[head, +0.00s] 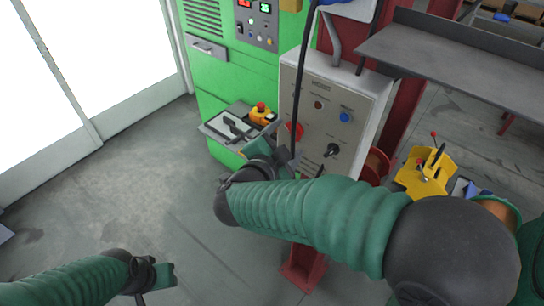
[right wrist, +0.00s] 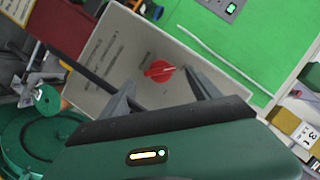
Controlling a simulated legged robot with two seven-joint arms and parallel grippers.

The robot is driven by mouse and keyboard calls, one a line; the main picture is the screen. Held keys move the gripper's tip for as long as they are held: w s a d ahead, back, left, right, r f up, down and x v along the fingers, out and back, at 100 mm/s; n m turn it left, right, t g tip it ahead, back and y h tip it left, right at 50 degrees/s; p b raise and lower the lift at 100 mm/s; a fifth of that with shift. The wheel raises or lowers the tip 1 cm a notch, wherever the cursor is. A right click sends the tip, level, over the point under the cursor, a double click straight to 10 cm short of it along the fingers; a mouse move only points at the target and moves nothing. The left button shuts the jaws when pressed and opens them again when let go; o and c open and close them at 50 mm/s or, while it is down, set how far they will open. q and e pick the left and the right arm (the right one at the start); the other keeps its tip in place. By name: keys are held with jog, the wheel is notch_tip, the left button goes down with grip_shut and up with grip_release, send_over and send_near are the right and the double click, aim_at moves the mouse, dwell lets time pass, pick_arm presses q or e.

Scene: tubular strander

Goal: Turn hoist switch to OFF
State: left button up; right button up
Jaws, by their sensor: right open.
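The grey hoist box (head: 313,110) stands upright right of the green cabinet. My right gripper (head: 284,162) is open and empty in front of the box. Its fingers (right wrist: 163,86) point at the panel on either side of the switch, apart from it. My left gripper (head: 158,274) is low at the left, away from everything.
A black knob (head: 333,150) and a blue button (head: 344,117) are on the same panel. The green cabinet (head: 222,75) has a ledge with a red-topped emergency button (head: 261,112). A grey shelf (head: 460,50) and yellow bracket (head: 427,172) are at the right. The left floor is clear.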

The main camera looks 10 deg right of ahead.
jog(key=b+v, duration=0.2)
jog(key=v, duration=1.1)
jog(key=shift+a, duration=0.15)
jog(key=shift+s, duration=0.1)
